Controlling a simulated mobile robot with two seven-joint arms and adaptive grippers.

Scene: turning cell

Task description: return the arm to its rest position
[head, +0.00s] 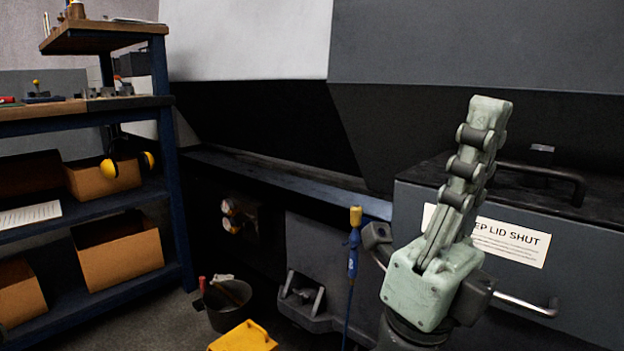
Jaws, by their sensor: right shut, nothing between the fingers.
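My right gripper (490,112) is at the right of the head view, pale green with dark joints. Its fingers point up and lean slightly right. They are seen from the side, shut, with nothing held. It stands in front of a dark grey box with a lid (590,262) and hides part of the box's white label (510,241). I cannot tell how far it is from the box. My left gripper is not in view.
A blue-framed shelf unit (170,200) with cardboard boxes (118,262) stands at the left. A large dark machine (260,125) fills the back. A bucket (228,305) and a yellow object (243,338) are low in front. A bar handle (535,174) tops the box.

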